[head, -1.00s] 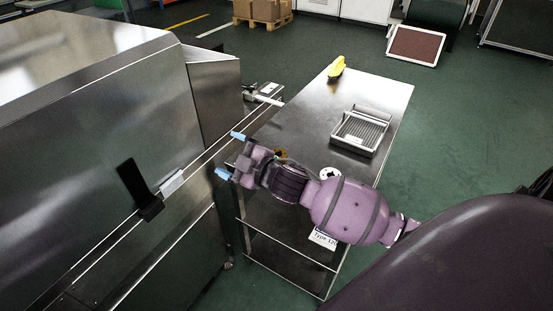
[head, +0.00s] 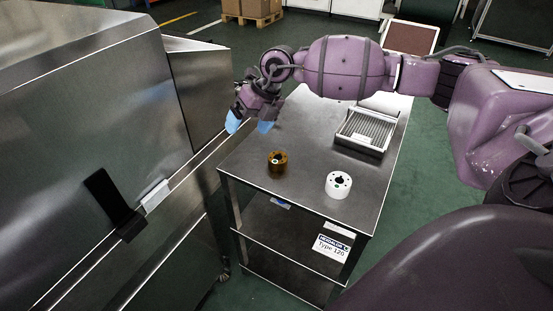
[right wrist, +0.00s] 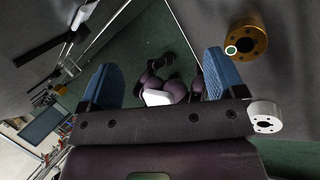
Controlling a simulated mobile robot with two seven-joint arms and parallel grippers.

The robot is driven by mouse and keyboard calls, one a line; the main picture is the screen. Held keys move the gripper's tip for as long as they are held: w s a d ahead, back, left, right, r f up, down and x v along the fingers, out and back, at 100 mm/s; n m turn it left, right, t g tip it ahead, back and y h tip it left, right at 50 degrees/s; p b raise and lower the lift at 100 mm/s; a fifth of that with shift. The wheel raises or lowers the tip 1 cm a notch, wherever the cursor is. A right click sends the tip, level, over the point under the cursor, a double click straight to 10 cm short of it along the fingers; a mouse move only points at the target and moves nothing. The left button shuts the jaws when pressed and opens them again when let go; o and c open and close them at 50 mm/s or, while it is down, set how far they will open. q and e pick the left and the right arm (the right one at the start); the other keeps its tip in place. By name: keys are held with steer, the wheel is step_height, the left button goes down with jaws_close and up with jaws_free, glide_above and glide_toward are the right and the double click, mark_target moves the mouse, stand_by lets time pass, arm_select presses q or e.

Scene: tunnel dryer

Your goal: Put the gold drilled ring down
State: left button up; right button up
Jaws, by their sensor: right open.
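The gold drilled ring (head: 277,161) stands on the steel table top (head: 310,150), near its left front edge. It also shows at the upper right of the right wrist view (right wrist: 247,42), outside the jaws. My right gripper (head: 250,125) is open and empty, with blue fingertips spread, above the table's left edge. In the head view it is up and left of the ring and apart from it. In the right wrist view the space between the fingertips (right wrist: 162,75) holds no object. My left gripper is not in view.
A white drilled ring (head: 338,184) stands right of the gold one, and also shows in the right wrist view (right wrist: 265,116). A slatted metal tray (head: 365,132) sits farther back. The dryer's steel housing (head: 90,120) and a rail run along the left.

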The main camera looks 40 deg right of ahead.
steer(key=s+d+f+m+h, duration=0.1)
steer(key=d, duration=0.1)
steer(key=s+d+f+m+g+h, duration=0.1)
steer(key=d+h, duration=0.1)
steer(key=d, duration=0.1)
steer(key=s+d+f+g+h, duration=0.1)
steer(key=d, duration=0.1)
steer(key=shift+d+m+h, duration=0.2)
steer(key=shift+m+h, duration=0.2)
steer(key=b, duration=0.1)
glide_above(278, 157)
steer(key=f, duration=0.4)
steer(key=shift+s+d+f, duration=0.1)
steer(key=shift+d+f, duration=0.15)
steer(key=shift+f, duration=0.65)
steer(key=f, duration=0.1)
steer(key=f+b, duration=0.1)
steer(key=f, duration=0.2)
steer(key=shift+a+f, duration=0.25)
steer(key=shift+f, duration=0.1)
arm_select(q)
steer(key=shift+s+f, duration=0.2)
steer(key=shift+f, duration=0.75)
arm_select(e)
steer(key=shift+r, duration=0.15)
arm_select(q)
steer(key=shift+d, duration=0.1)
arm_select(e)
steer(key=shift+r, duration=0.1)
steer(key=c, duration=1.5)
